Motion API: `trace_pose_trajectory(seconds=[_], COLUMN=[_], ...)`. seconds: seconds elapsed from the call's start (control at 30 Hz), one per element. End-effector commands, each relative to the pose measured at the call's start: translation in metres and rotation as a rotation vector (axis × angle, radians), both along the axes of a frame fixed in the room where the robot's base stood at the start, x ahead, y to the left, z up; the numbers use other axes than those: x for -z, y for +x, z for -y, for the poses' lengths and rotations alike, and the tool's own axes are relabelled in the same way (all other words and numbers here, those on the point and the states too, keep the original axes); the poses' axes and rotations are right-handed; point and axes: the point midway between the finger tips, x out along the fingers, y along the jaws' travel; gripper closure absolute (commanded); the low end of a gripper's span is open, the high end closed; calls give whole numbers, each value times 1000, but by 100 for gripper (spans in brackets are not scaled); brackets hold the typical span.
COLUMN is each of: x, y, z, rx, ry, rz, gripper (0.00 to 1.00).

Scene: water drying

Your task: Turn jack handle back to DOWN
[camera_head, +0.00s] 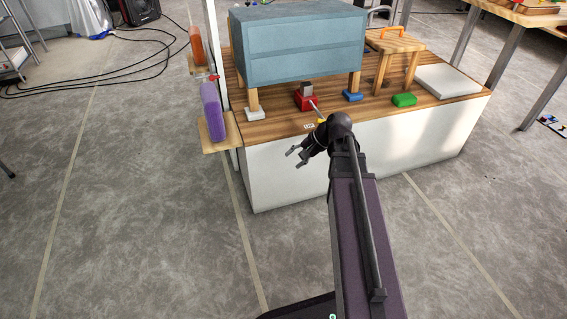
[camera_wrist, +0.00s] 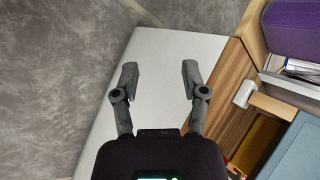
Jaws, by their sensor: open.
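The red jack (camera_head: 306,101) sits on the wooden top of a white-sided bench, under the front edge of a blue-grey cabinet. A grey block stands on it. A thin handle (camera_head: 314,107) slants from it toward the front right, with a yellow end (camera_head: 321,121) close to my arm's dark wrist joint. A small white label (camera_head: 309,126) lies in front of it. My gripper (camera_head: 294,158) is open and empty, in front of the bench's white side and left of the handle. In the wrist view my gripper (camera_wrist: 159,67) has spread fingers before the white panel; the handle cannot be made out there.
The blue-grey cabinet (camera_head: 297,45) stands on wooden legs above the bench, one on a white foot block (camera_head: 255,114). A purple block (camera_head: 210,112) stands on a left shelf. The floor in front is clear.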

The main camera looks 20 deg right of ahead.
Motion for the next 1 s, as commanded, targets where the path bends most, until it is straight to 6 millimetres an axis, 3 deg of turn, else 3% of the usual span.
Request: trace_pose_trajectory(seconds=[0.5,1.0], x=[-19,-38], y=[-36,-65], z=[-38,-57], rx=[-279,-528], ry=[-274,-499], rz=[6,7], gripper=[43,43])
